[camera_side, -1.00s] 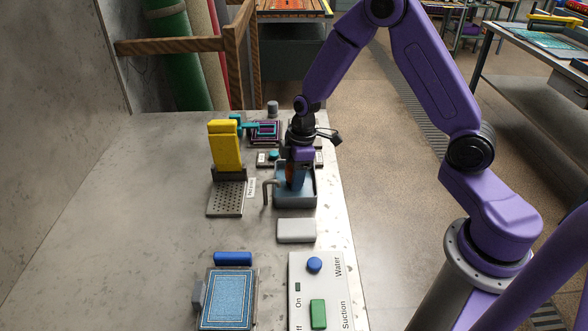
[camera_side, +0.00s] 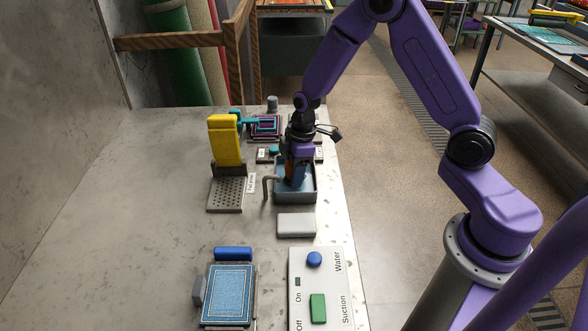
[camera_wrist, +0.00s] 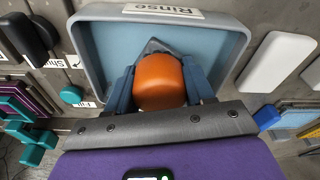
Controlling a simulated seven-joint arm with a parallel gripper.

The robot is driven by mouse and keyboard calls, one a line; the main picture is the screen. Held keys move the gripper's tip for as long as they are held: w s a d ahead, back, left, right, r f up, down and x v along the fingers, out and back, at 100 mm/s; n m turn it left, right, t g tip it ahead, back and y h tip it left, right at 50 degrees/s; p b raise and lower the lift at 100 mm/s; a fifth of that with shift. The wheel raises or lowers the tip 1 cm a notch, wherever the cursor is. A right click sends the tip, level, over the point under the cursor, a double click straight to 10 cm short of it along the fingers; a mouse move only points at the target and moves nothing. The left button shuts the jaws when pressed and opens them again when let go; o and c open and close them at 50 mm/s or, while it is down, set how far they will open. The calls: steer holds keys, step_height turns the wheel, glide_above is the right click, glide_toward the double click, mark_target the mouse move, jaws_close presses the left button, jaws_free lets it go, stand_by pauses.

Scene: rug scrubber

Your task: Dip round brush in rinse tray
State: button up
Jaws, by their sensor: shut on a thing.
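The rinse tray (camera_side: 307,197) is a blue-grey square basin near the right edge of the bench. It carries a "Rinse" label in the wrist view (camera_wrist: 90,48). My gripper (camera_side: 292,176) points down over and into the tray. It is shut on the orange handle of the round brush (camera_wrist: 160,80), with a blue-grey finger on each side in the wrist view. The orange handle also shows between the fingers in the side view. The brush's lower end is hidden by the handle, fingers and tray wall, so I cannot tell whether it touches the water or the bottom.
A bent grey pipe (camera_side: 265,188) stands at the tray's left. A yellow block (camera_side: 226,143) stands behind a perforated grate (camera_side: 226,195). A white block (camera_side: 296,225) lies in front of the tray, with a switch panel (camera_side: 308,275) nearer. The left bench is clear.

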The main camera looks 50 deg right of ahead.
steer(key=shift+f, duration=0.35)
stand_by(0.3)
steer(key=shift+r, duration=0.1)
stand_by(0.9)
steer(key=shift+r, duration=2.65)
steer(key=shift+r, duration=1.5)
